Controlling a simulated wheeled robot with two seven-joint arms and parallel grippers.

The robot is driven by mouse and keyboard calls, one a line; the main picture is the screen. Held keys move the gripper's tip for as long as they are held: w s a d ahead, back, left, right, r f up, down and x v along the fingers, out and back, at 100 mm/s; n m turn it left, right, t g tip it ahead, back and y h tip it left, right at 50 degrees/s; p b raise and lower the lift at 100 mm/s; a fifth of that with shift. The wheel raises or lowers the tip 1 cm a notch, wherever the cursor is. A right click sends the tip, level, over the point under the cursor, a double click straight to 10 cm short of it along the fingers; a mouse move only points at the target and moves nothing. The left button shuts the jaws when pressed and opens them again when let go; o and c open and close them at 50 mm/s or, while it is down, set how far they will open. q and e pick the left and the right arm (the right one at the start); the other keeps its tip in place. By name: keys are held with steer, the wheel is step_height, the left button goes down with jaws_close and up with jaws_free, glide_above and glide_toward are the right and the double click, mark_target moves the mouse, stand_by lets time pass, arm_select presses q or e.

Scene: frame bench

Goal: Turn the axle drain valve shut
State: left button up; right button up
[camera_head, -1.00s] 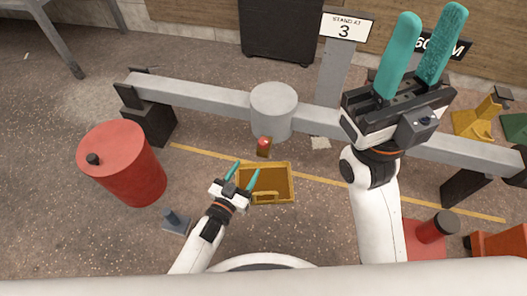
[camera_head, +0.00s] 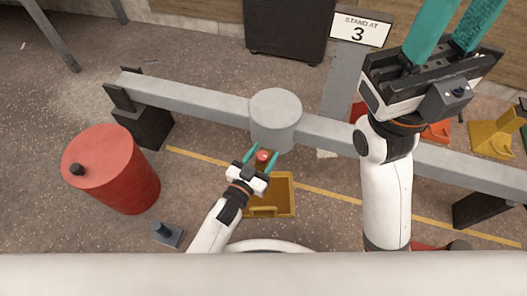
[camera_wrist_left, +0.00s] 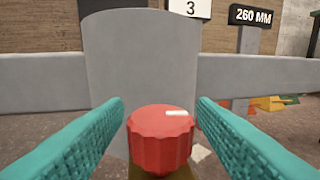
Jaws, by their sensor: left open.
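The axle drain valve has a red ribbed knob (camera_head: 262,156) on the near side of the grey round housing (camera_head: 276,118) of the axle beam. In the left wrist view the knob (camera_wrist_left: 161,138) shows a white mark on its top, pointing right. My left gripper (camera_head: 260,160) is open, with its teal fingers on either side of the knob; in the left wrist view gaps show between the knob and both fingers (camera_wrist_left: 161,125). My right gripper (camera_head: 455,30) is raised at the upper right, its fingertips cut off by the frame edge.
A yellow tray (camera_head: 284,192) lies on the floor below the valve. A red drum (camera_head: 115,170) stands at left. The grey axle beam (camera_head: 190,94) rests on dark stands. A small grey item (camera_head: 168,235) is on the floor at lower left.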

arm_select(q)
steer(key=c, duration=1)
